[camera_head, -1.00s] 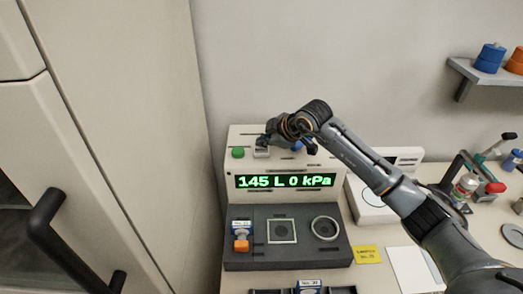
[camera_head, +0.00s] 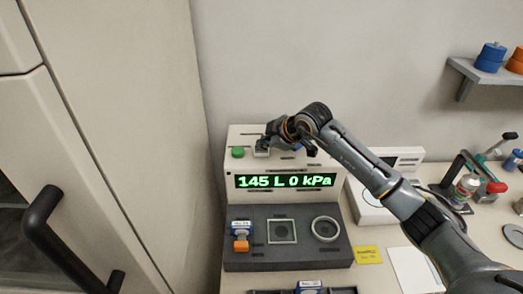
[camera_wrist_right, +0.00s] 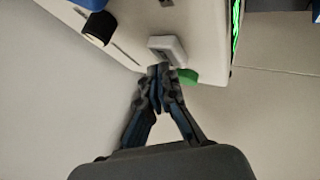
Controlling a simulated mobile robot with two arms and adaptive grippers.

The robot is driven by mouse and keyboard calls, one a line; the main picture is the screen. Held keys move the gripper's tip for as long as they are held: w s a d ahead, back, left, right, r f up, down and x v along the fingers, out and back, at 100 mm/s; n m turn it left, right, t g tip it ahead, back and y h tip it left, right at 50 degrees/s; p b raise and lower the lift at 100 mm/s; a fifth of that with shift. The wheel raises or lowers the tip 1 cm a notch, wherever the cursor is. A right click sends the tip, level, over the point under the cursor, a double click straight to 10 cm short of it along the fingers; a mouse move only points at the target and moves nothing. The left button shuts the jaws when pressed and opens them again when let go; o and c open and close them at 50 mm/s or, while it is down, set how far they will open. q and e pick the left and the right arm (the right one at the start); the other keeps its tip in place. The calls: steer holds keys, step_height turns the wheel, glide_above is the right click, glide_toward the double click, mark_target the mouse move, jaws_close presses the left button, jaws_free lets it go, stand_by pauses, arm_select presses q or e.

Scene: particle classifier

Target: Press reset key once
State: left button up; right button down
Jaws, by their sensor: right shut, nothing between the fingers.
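The cream classifier unit (camera_head: 232,185) stands on the bench, and its green-lit display (camera_head: 285,181) reads "145 L 0 kPa". On its top are a green button (camera_head: 238,153), a light grey key (camera_head: 261,153) and a blue knob, partly hidden by my right arm. No label naming the reset key is legible. My right gripper (camera_head: 266,143) is shut and empty, its tips at the light grey key. In the right wrist view the shut fingertips (camera_wrist_right: 158,70) are just beside the grey key (camera_wrist_right: 166,48), with the green button (camera_wrist_right: 188,76) partly behind them. I cannot tell whether they touch.
A dark base (camera_head: 290,255) in front of the unit holds a blue-and-orange part (camera_head: 241,238), a square plate (camera_head: 282,231) and a ring (camera_head: 325,229). A tall cabinet (camera_head: 130,120) closes off the left. A shelf (camera_head: 480,73) is at upper right.

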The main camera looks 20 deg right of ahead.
mark_target(264, 151)
steer(key=shift+f+b, duration=0.6)
steer(key=shift+f, duration=0.35)
stand_by(0.5)
stand_by(0.3)
steer(key=shift+r+p, duration=0.9)
steer(key=shift+r, duration=0.45)
steer(key=shift+r+p, duration=1.7)
steer(key=shift+r, duration=0.9)
steer(key=shift+f, duration=0.1)
